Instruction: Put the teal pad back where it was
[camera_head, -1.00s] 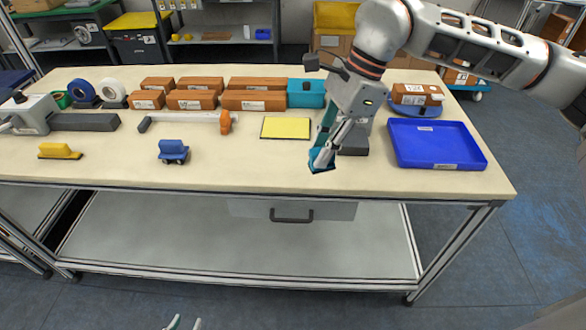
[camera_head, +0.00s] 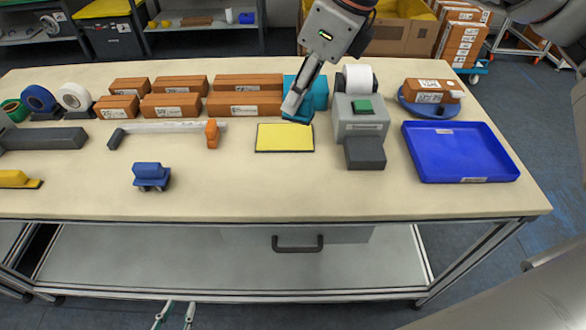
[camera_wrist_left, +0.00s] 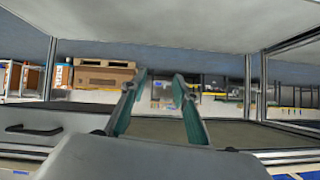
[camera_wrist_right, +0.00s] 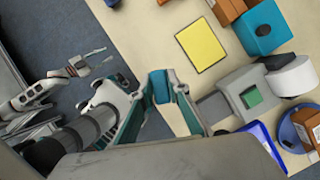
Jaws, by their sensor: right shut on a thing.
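The teal pad (camera_wrist_right: 160,85) is a small block between the fingertips of my right gripper (camera_wrist_right: 168,88) in the right wrist view. In the head view my right gripper (camera_head: 294,103) points down over the back edge of the yellow pad and overlaps the teal box (camera_head: 319,90). There the held pad blends with the box's colour, and its height above the table is unclear. My left gripper (camera_head: 175,316) is low in front of the table; its fingers are apart and empty in the left wrist view (camera_wrist_left: 158,95).
The yellow pad (camera_head: 285,138) lies mid-table. Right of it stand a grey printer (camera_head: 358,128) with a white roll, a blue tray (camera_head: 460,168) and a blue scale (camera_head: 430,107) with a brown box. Brown boxes (camera_head: 245,104) line the back. A blue stamp-like thing (camera_head: 151,175) stands front left. The front table strip is mostly clear.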

